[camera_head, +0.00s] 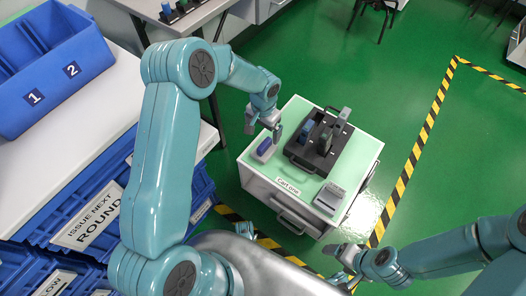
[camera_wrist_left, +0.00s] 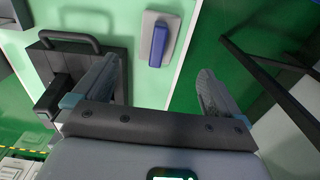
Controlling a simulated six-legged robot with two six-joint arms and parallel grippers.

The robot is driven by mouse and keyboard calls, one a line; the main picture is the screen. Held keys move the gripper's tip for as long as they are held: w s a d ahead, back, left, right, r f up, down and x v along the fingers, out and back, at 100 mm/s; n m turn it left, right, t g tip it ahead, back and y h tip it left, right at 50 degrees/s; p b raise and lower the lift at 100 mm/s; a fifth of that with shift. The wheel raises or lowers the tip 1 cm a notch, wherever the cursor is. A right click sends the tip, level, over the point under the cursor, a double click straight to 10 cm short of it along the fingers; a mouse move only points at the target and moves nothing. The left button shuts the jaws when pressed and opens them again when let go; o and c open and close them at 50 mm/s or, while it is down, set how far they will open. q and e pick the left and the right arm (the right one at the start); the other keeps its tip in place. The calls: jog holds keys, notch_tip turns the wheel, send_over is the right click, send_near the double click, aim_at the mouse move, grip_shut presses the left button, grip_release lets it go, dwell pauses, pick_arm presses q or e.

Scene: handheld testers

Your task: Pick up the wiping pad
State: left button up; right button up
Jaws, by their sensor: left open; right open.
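The likely wiping pad, a blue block (camera_head: 265,147) on a pale grey base, lies at the left edge of the cart top. My right gripper (camera_head: 343,264) is open and empty, low in front of the cart.
The pale green cart top (camera_head: 357,157) carries a black tray (camera_head: 299,152) with several upright handheld testers, close to the pad's right. A grey device (camera_head: 329,197) sits at the front right corner. Blue bins (camera_head: 50,60) stand on a white bench at left. Green floor is clear to the right.

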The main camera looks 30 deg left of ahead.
aim_at(265, 144)
pick_arm(q)
jog(key=f, duration=0.5)
jog(key=shift+w+d+b, duration=0.2)
jog(key=shift+w+b, duration=0.15)
jog(key=shift+b, duration=0.05)
jog(key=shift+s+f, duration=0.2)
jog(key=shift+f, duration=0.2)
jog(key=shift+w+f, duration=0.1)
jog(key=shift+f, duration=0.25)
notch_tip(265, 144, down, 5)
jog(key=shift+r+b, duration=0.1)
jog(key=shift+b, duration=1.15)
jog(key=shift+r, duration=0.1)
jog(key=shift+c, duration=0.7)
jog(key=c, duration=1)
pick_arm(e)
jog(key=f, duration=0.2)
jog(key=w+f, duration=0.1)
jog(key=f, duration=0.1)
jog(key=shift+d, duration=0.35)
